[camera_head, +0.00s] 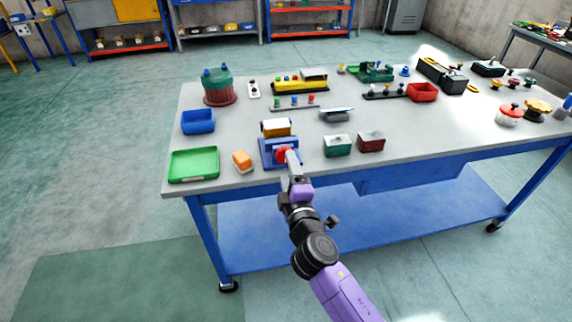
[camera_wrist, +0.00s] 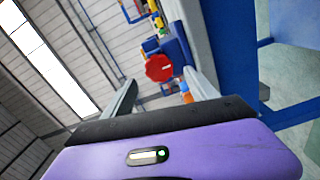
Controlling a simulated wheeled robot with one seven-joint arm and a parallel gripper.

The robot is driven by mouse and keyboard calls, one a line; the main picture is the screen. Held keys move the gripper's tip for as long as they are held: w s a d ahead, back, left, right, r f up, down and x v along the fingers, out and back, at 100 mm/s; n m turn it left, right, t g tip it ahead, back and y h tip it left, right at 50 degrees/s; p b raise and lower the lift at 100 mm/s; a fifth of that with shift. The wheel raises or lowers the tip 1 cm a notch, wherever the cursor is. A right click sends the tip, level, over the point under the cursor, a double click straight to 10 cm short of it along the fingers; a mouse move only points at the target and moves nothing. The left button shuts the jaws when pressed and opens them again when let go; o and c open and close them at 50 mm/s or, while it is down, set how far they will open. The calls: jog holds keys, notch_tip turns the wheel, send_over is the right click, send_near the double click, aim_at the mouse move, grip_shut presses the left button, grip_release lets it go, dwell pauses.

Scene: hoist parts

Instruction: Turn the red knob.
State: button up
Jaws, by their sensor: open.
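The red knob (camera_head: 282,154) is on the front of a blue unit (camera_head: 268,158) at the near edge of the table, partly hidden by my gripper in the head view. In the wrist view the red knob (camera_wrist: 159,67) shows a pale line on its face. My gripper (camera_head: 291,157) is at the knob, reaching in from the front. In the wrist view my gripper (camera_wrist: 160,77) is open, with one finger to each side of the knob in the picture. The fingers hold nothing, and I cannot tell whether they touch the knob.
On the grey table (camera_head: 225,148), a green tray (camera_head: 193,164) and an orange block (camera_head: 242,161) lie left of the unit. A green box (camera_head: 337,146) and a dark red box (camera_head: 371,142) stand to its right. The floor in front is clear.

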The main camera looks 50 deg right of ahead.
jog(key=v, duration=0.3)
jog(key=shift+s+a+b, duration=0.2)
jog(key=shift+s+b, duration=0.1)
jog(key=shift+s, duration=0.05)
